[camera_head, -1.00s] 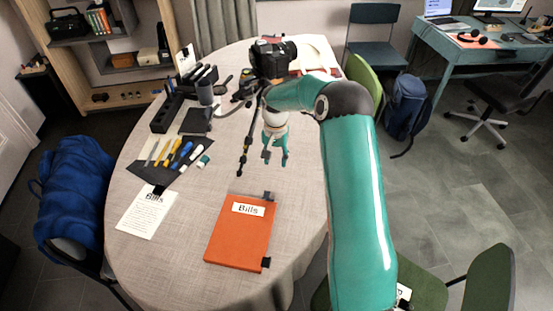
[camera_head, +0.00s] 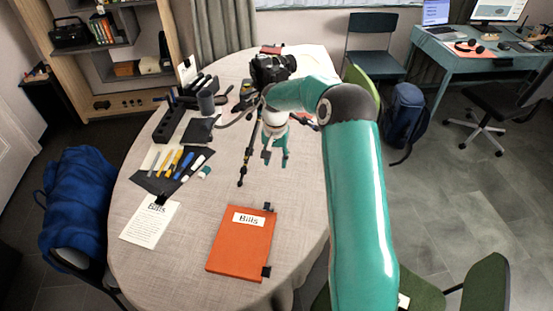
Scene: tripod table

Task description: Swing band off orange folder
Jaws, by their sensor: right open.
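The orange folder (camera_head: 240,251) lies flat and closed on the table, with a white "Bills" label (camera_head: 249,219) near its top. Small black pieces show at its right edge, one at the top corner (camera_head: 267,207) and one at the bottom corner (camera_head: 266,271). I cannot make out a band running between them. My right gripper (camera_head: 275,159) points down beyond the folder's far edge, open and empty, apart from the folder. My left gripper is not in view.
A camera (camera_head: 271,69) stands farther back. A tool mat (camera_head: 157,183) and a printed sheet (camera_head: 151,224) lie to the left. The cloth around the folder is clear.

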